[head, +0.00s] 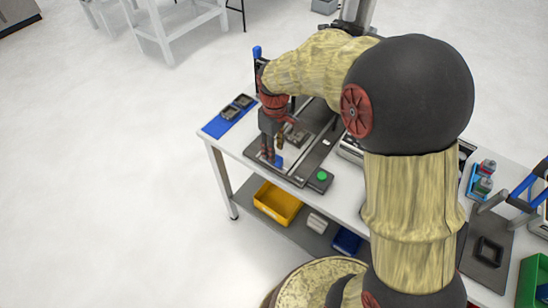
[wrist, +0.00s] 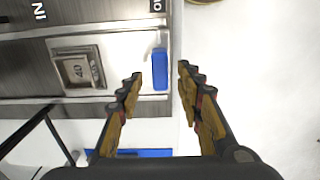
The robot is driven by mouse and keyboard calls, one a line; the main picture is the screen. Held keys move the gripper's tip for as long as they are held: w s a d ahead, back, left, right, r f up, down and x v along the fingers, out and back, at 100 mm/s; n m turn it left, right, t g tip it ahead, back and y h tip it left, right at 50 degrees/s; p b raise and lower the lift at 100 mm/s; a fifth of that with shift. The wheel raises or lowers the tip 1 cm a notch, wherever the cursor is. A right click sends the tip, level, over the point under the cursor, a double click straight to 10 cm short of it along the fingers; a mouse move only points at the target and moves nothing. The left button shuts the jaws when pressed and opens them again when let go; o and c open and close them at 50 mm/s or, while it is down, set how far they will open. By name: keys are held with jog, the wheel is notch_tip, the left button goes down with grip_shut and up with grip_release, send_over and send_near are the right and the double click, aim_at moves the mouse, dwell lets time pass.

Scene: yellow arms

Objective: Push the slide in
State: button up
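The slide (wrist: 82,70) is a metal carriage holding a grey block marked 40, set between the rails of a fixture (wrist: 25,52). A blue handle (wrist: 160,68) stands at its end near the table edge. In the wrist view the handle lies between my fingertips, with a gap on both sides. My gripper (wrist: 161,72) is open and empty; its height above the handle is unclear. In the head view my gripper (head: 268,157) points down over the fixture's near left end, with the blue handle (head: 279,162) beside it. My gripper and arm hide part of the fixture there.
A green button box (head: 322,177) sits at the fixture's front right corner. A blue mat (head: 217,126) with dark trays lies on the table's left. A yellow bin (head: 278,203) is on the shelf below. Open floor lies left of the table.

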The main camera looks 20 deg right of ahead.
jog(key=shift+f+b, duration=0.5)
jog(key=shift+f, duration=1.65)
jog(key=shift+c, duration=0.2)
grip_shut()
